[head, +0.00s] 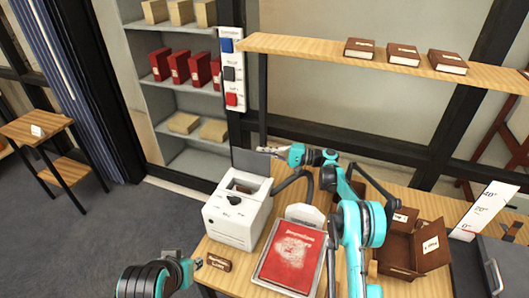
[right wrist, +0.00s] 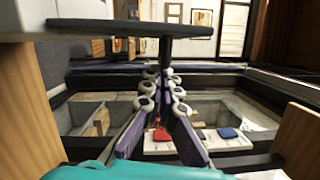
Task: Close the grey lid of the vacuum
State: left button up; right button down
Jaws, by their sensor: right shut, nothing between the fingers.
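The white vacuum (head: 232,222) stands on the wooden table in the head view. Its grey lid (head: 250,161) is open, standing upright at the machine's back edge. My right gripper (head: 263,150) is shut and empty, at the lid's upper right edge. In the right wrist view the shut fingers (right wrist: 165,66) point toward a dark flat plate (right wrist: 120,28), which looks like the lid; I cannot tell whether they touch it. My left gripper (head: 196,264) is low at the front left, near the table edge; its finger state is unclear.
Open brown boxes (head: 413,245) stand at the right. A switch panel (head: 231,72) hangs behind the vacuum.

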aim_at(263, 156)
jog(key=s+n, duration=0.1)
jog(key=n, duration=0.1)
jog(key=s+a+r+n+h, duration=0.1)
jog(key=s+n, duration=0.1)
jog(key=s+a+r+n, duration=0.1)
jog(key=s+n, duration=0.1)
jog(key=shift+s+a+r+n+h, duration=0.1)
jog(key=shift+s+n+h, duration=0.05)
jog(key=shift+n+h, duration=0.25)
jog(key=shift+s+a+n, duration=0.3)
jog(key=shift+s+n, duration=0.4)
jog(key=shift+n, duration=0.2)
jog(key=shift+s+a+f+n+h, duration=0.15)
jog(key=shift+s+n+h, duration=0.05)
jog(key=shift+s+n, duration=0.15)
jog(key=shift+s+a+f+n+h, duration=0.1)
jog(key=shift+s+n+h, duration=0.1)
jog(key=shift+s+n, duration=0.15)
jog(key=s+f+n, duration=0.1)
jog(key=s+a+f+n+t+b, duration=0.1)
jog(key=n, duration=0.1)
jog(key=s+n+h+b, duration=0.1)
jog(key=n, duration=0.1)
jog(key=shift+s+a+f+t, duration=0.3)
jog(key=shift+s+f+t, duration=0.1)
jog(key=shift+s+a+f+b, duration=0.1)
jog(key=shift+s+f+b, duration=0.1)
jog(key=shift+f+b, duration=0.1)
jog(key=shift+s, duration=0.1)
